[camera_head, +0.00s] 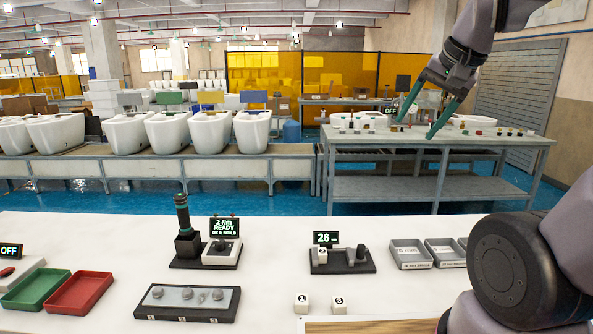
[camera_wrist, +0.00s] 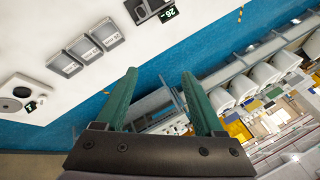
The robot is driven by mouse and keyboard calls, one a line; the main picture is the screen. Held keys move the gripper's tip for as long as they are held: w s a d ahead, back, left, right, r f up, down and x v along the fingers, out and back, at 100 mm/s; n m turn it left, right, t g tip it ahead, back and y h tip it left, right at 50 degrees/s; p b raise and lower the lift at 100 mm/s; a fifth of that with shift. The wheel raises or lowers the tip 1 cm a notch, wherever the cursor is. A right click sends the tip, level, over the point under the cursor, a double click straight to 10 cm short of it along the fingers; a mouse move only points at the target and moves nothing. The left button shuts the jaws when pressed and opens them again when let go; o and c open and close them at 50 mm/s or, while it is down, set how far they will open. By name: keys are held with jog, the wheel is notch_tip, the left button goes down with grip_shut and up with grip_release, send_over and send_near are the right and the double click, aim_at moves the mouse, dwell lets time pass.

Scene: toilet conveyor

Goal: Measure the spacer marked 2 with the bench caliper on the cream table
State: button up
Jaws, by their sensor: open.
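The bench caliper (camera_head: 345,266) is a dark block on the cream table (camera_head: 120,235), with a lit display (camera_head: 326,239) reading 26 and a small unit. A white cube, the spacer marked 2 (camera_head: 322,255), sits at the caliper's left part, beside grey upright parts; I cannot tell whether the jaws touch it. The caliper also shows partly at the top of the wrist view (camera_wrist: 150,8). My gripper (camera_head: 414,128), with green fingers, is open and empty, raised high to the right of the caliper. Its fingers also show in the wrist view (camera_wrist: 160,74).
Two white spacers, marked 1 (camera_head: 301,303) and 3 (camera_head: 339,305), stand at the front. Grey labelled trays (camera_head: 410,254) lie right of the caliper. A torque station (camera_head: 222,252), a dark block with round parts (camera_head: 188,303), and green (camera_head: 36,290) and red (camera_head: 79,292) trays are left.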

jog(key=s, duration=0.1)
jog(key=s+r+n, duration=0.1)
jog(key=s+r+n+t, duration=0.1)
jog(key=s, duration=0.1)
jog(key=shift+s+d+r, duration=0.1)
jog(key=shift+d+r, duration=0.1)
jog(key=shift+d, duration=0.15)
